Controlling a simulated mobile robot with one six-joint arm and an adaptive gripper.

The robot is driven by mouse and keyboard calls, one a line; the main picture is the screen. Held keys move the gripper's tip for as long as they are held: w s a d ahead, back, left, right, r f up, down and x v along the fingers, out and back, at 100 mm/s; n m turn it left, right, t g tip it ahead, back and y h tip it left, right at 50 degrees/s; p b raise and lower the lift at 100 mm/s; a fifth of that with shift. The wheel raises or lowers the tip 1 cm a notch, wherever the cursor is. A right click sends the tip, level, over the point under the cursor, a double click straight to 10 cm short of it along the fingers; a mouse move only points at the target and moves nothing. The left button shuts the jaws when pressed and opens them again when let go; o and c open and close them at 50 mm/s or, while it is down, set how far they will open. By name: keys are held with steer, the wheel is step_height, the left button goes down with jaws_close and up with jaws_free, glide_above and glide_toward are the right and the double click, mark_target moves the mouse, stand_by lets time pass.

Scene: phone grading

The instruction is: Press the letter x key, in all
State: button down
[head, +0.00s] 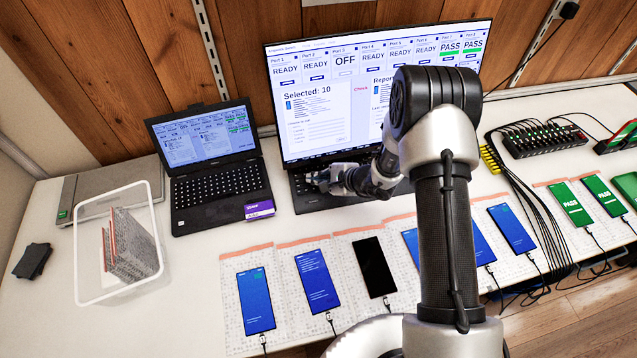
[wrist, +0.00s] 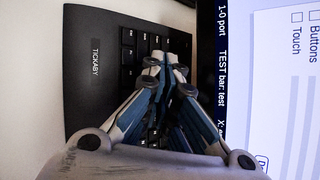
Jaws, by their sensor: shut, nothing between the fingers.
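My gripper (head: 322,180) is shut and empty, over the black keyboard (head: 303,206) in front of the large monitor. In the wrist view the shut fingertips (wrist: 163,62) are over the keys of the keyboard (wrist: 100,85), which has a TICKABY label. The fingers hide many of the keys, and the x key cannot be made out. I cannot tell whether the fingertips touch a key. The large monitor (head: 318,118) shows port tiles, "Selected: 10" and a report panel. In the wrist view, the screen (wrist: 262,60) carries text with "TEST bar: test".
An open laptop (head: 215,150) stands left of the keyboard. A clear bin (head: 120,290) with sleeves is at the left. Several phones, including a black-screened one (head: 374,266), lie along the front edge. A cabled hub (head: 543,141) and phones showing PASS (head: 571,204) are at the right.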

mark_target(318, 189)
steer(key=shift+f+b, duration=0.2)
steer(key=shift+b, duration=0.1)
steer(key=shift+f+b, duration=0.3)
steer(key=shift+b, duration=0.2)
steer(key=shift+f+b, duration=0.3)
steer(key=shift+b, duration=0.2)
stand_by(0.6)
steer(key=shift+r, duration=0.75)
steer(key=shift+r, duration=0.15)
steer(key=shift+s+d+r+p, duration=0.15)
steer(key=shift+r+p, duration=0.45)
steer(key=shift+r, duration=0.6)
steer(key=shift+s+a+r+p, duration=0.1)
steer(key=shift+r+p, duration=0.5)
steer(key=shift+r, duration=0.55)
